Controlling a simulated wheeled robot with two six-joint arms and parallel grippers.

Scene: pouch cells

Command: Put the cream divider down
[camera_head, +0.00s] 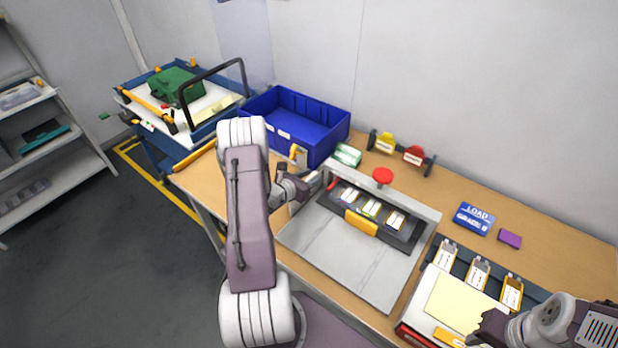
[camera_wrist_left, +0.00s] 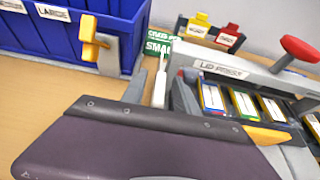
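A flat cream sheet (camera_head: 462,302), which looks like the cream divider, lies on or just over a white box with a red edge (camera_head: 412,331) at the bottom right of the head view. My right gripper (camera_head: 482,331) is beside the sheet's right front side; its fingers are mostly hidden, so I cannot tell whether it grips the sheet. My left gripper (camera_head: 322,180) is far from it, between the blue bin and the grey press fixture. In the left wrist view its grey fingers (camera_wrist_left: 160,90) stand apart, with a narrow pale shape between or behind them.
The fixture (camera_head: 345,258) holds several pouch cells (camera_head: 370,208) under a red knob (camera_head: 382,176). A blue bin (camera_head: 310,118), a green box (camera_head: 347,155) and a blue card (camera_head: 474,218) are on the bench. Several labelled cell slots (camera_head: 479,270) stand behind the sheet.

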